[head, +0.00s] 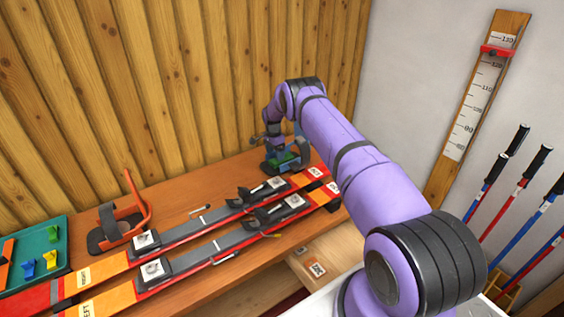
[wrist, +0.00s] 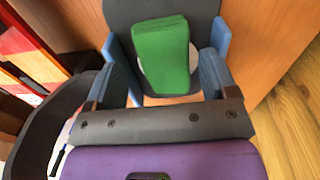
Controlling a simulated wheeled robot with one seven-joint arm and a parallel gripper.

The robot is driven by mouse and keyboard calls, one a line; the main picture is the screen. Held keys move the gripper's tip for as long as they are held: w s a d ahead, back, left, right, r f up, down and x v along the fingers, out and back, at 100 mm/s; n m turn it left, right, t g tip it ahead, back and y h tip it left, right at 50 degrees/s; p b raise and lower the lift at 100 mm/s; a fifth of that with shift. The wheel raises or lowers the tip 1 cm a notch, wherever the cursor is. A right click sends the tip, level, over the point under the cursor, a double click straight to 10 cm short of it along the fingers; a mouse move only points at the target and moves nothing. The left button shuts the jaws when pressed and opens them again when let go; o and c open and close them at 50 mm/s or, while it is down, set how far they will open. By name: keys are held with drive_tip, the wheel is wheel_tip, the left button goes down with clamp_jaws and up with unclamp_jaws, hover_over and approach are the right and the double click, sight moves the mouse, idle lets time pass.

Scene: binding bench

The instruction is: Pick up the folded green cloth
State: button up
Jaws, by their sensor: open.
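The folded green cloth (wrist: 162,55) is a small thick green block in the wrist view. It lies on a dark grey plate (wrist: 201,10) with blue side pieces, and a pale round patch shows at its edges. My gripper (wrist: 166,66) is open, with one finger on either side of the cloth's near end in the picture. No finger visibly touches the cloth; I cannot tell the height between them. In the head view the cloth (head: 284,158) shows as a small green patch at the bench's far end, beneath my gripper (head: 274,143), which partly hides it.
Two orange and red skis (head: 215,243) with bindings lie along the wooden bench (head: 180,187). An orange-framed grey plate (head: 112,225) and a green tray (head: 50,235) stand at left. A wood wall rises behind. Ski poles (head: 516,180) and a measuring board (head: 468,110) are at right.

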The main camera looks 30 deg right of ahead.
wheel_tip(320, 180, down, 5)
drive_tip(key=shift+s+r, duration=0.15)
drive_tip(key=c, duration=0.6)
drive_tip(key=shift+o, duration=0.2)
drive_tip(key=shift+r, duration=0.1)
